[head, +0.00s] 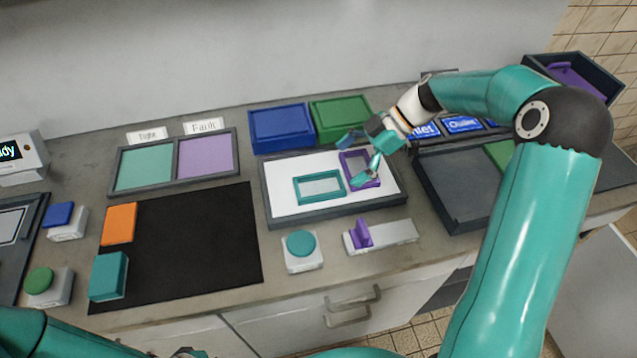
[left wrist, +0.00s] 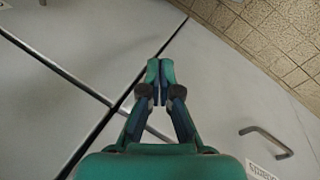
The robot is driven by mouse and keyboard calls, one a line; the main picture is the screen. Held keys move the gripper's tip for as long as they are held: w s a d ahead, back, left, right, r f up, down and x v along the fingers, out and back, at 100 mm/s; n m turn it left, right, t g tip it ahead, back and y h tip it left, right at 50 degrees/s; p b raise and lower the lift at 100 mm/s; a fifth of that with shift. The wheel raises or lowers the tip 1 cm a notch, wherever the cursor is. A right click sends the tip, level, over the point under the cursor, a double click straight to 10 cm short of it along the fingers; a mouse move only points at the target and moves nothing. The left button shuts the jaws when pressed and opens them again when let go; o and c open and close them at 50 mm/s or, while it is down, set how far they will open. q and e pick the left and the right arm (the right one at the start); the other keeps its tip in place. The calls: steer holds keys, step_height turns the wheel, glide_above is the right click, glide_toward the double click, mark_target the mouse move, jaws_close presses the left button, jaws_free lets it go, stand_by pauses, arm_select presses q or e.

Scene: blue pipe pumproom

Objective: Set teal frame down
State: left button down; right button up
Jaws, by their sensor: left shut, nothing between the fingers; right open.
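The teal frame (head: 319,187) is a small open rectangle on the white panel of a grey-rimmed tray (head: 330,212). It appears to lie flat, apart from my grippers. A purple frame (head: 347,160) is just right of it on the same panel. My right gripper (head: 357,158) is open over the purple frame, its fingers partly hiding it; I cannot tell whether they touch it. My left gripper (left wrist: 160,72) is shut and empty in the left wrist view, in front of pale cabinet fronts.
Blue (head: 281,127) and green (head: 340,111) boxes stand behind the tray. A teal button (head: 300,244) and a purple lever (head: 361,233) are in front. Left is a black mat (head: 190,245) with orange and teal blocks. A dark tray (head: 455,185) is at right.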

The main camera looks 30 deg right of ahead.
mark_target(323, 183)
steer(key=shift+a+f, duration=0.5)
steer(key=shift+w+a+f+p, duration=0.1)
steer(key=shift+a+f+p, duration=0.15)
steer(key=shift+a+p, duration=0.25)
steer(key=p+x, duration=0.1)
steer(key=x, duration=0.2)
steer(key=shift+a, duration=0.3)
steer(key=shift+w+a+f, duration=0.1)
steer(key=shift+a+f, duration=0.1)
steer(key=shift+f, duration=0.2)
steer(key=shift+c, duration=0.2)
steer(key=c, duration=1.3)
steer(key=shift+r, duration=0.1)
